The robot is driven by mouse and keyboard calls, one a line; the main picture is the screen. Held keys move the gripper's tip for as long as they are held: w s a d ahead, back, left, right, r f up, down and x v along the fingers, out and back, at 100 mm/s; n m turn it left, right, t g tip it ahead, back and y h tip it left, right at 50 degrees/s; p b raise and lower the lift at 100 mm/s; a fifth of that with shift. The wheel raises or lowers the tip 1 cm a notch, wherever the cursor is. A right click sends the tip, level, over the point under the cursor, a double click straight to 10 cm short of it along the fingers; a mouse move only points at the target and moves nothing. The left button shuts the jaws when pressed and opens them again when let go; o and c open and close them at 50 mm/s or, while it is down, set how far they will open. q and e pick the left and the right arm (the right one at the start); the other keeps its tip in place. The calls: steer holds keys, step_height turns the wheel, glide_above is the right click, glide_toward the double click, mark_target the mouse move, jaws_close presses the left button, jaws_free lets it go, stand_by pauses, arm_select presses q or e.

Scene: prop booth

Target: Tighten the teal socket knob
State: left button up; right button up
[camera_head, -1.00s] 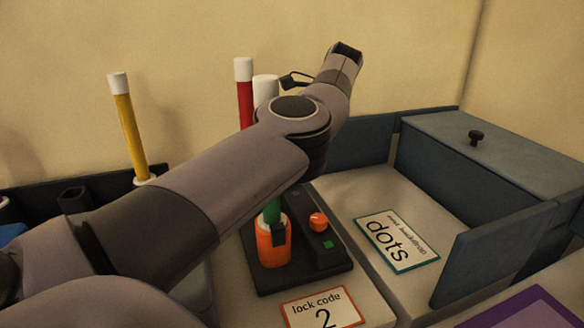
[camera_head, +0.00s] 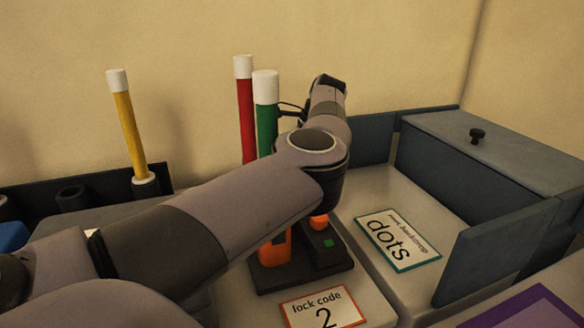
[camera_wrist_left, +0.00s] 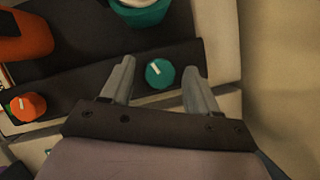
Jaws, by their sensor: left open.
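In the left wrist view the small round teal knob (camera_wrist_left: 159,73), with a pale pointer line, sits on a dark box. My left gripper (camera_wrist_left: 159,66) is open, with one finger on each side of the knob; I cannot tell whether either touches it. A teal socket (camera_wrist_left: 140,12) with something pale in it is partly visible at the top edge. In the head view my left arm crosses the scene and hides the teal knob and my fingertips. My right gripper is not in view.
An orange socket (camera_head: 275,253) and orange knob (camera_head: 319,222) are near the teal parts. Green (camera_head: 265,120), red (camera_head: 245,95) and yellow (camera_head: 127,130) tubes stand upright. A "lock code 2" card (camera_head: 322,308) lies in front. A "dots" card (camera_head: 397,240) lies right.

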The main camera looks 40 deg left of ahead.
arm_select(q)
steer(key=c, duration=1)
steer(key=shift+m, duration=0.3)
steer(key=m+t+y+b, duration=0.1)
steer(key=m, duration=0.2)
steer(key=shift+d, duration=0.1)
steer(key=m+t+b, duration=0.1)
steer(key=m, duration=0.1)
steer(key=m+t, duration=0.1)
steer(key=m, duration=0.2)
steer(key=shift+s+b, duration=0.2)
steer(key=shift+b, duration=0.15)
steer(key=shift+m, duration=0.3)
steer(key=o, duration=1)
